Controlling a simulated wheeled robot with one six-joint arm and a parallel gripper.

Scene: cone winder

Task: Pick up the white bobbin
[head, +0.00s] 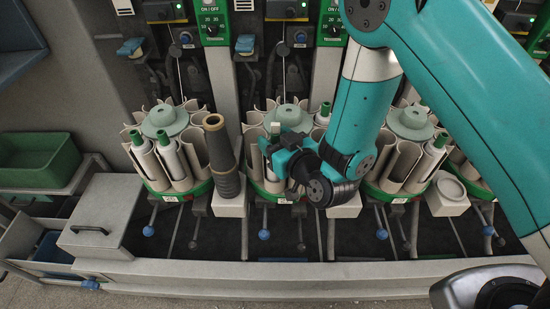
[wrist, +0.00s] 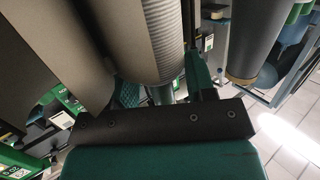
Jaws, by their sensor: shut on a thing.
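The white bobbin shows in the wrist view as a pale, ribbed cylinder (wrist: 163,40) rising between the fingers of my gripper (wrist: 160,92). My gripper is shut on its lower part. In the head view my gripper (head: 277,150) is at the front of the middle round magazine (head: 268,186), and a small pale tip (head: 275,128) shows just above the fingers. Most of the bobbin is hidden there by the gripper and wrist. I cannot tell whether its lower end is clear of the magazine.
A tall dark cone (head: 222,160) stands close left of my gripper; it also shows in the wrist view (wrist: 254,40). A grey lidded box (head: 105,215) and green bin (head: 38,160) are at left.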

